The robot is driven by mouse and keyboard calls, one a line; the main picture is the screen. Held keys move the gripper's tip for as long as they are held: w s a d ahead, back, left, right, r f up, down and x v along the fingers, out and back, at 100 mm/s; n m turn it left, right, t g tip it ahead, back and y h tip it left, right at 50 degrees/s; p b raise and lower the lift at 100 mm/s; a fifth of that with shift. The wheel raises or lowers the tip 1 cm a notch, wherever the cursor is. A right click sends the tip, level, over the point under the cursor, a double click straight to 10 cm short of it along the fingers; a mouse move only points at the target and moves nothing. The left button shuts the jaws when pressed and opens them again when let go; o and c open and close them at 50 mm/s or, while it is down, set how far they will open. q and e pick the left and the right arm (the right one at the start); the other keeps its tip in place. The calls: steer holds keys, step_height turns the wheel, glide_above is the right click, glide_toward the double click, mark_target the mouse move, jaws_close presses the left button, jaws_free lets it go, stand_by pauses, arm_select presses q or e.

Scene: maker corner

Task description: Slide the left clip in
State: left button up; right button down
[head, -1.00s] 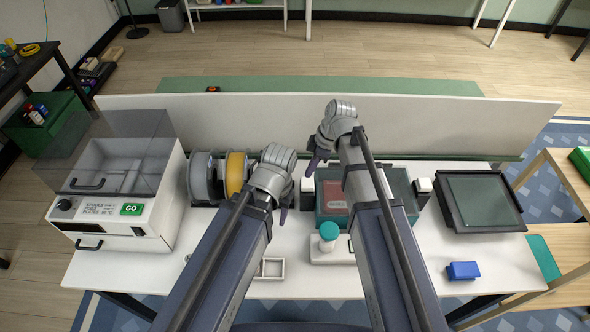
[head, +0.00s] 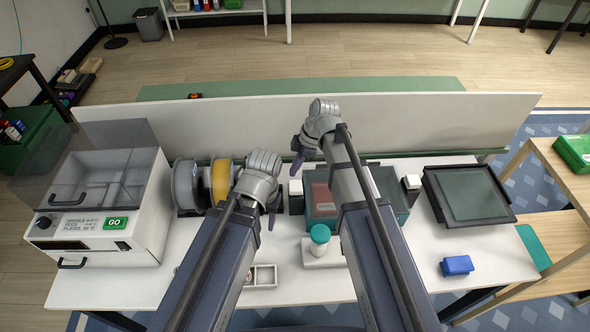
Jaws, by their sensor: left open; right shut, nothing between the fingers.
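The left clip (head: 296,190), a white block on a dark base, stands at the left edge of the teal-framed bed (head: 398,208). A reddish plate (head: 321,198) shows in the bed, partly hidden by my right arm. The matching right clip (head: 411,184) stands at the bed's right edge. My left gripper (head: 271,215) is open, left of the left clip and apart from it in the picture; its fingers are mostly hidden by its wrist. My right gripper (head: 298,161) is shut and empty, appearing above and behind the left clip.
Two spools, grey and yellow (head: 221,181), stand close left of my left gripper. A white machine with a GO button (head: 115,223) is at far left. A teal-capped bottle (head: 320,236), a small divided tray (head: 263,274), a dark framed panel (head: 470,196) and a blue block (head: 457,265) share the table.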

mark_target(295, 186)
steer(key=b+x, duration=0.7)
steer(key=x, duration=0.1)
steer(key=d, duration=0.3)
steer(key=shift+d, duration=0.15)
stand_by(0.4)
